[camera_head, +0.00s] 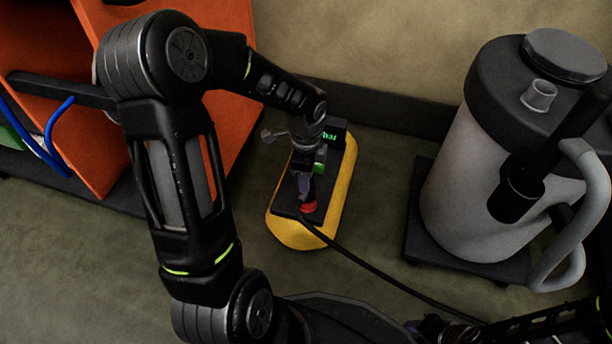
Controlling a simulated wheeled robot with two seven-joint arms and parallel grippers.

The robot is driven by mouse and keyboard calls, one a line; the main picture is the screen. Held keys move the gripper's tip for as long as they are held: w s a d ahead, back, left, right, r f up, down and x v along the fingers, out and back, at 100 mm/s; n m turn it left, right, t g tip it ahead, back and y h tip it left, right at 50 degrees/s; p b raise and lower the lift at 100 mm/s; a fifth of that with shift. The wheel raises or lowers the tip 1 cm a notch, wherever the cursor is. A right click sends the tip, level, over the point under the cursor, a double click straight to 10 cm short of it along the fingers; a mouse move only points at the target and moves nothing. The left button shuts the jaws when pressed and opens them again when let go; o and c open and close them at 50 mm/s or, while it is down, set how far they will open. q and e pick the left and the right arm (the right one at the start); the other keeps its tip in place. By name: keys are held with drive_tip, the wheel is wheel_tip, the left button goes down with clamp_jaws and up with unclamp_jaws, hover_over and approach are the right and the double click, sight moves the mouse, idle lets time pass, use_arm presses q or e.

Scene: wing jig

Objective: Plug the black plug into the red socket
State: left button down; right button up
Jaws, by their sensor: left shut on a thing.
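My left gripper (305,188) points down over the top of a yellow and black power unit (343,190). It is shut on the black plug, which is mostly hidden by the fingers. The red socket (308,208) shows on the unit's dark top face, right below the fingertips. A black cable (370,271) leaves from beside the red socket and runs to the lower right. I cannot tell whether the plug is seated in the socket or just above it. My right gripper (432,326) is small and dark at the bottom edge, and its jaws are unclear.
A large grey canister (470,170) with a black top and a hose stands on a dark base (413,235) at right. An orange shelf unit (60,90) with blue tubing (53,135) is at left. Floor is clear between the power unit and the canister.

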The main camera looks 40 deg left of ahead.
use_arm(q)
drive_tip(key=shift+f+b, duration=0.55)
drive_tip(key=shift+f, duration=0.5)
drive_tip(key=c, duration=1)
unclamp_jaws()
drive_tip(key=shift+r, duration=0.3)
wheel_tip(320, 180, up, 7)
drive_tip(key=p, duration=0.4)
drive_tip(key=shift+r, duration=0.15)
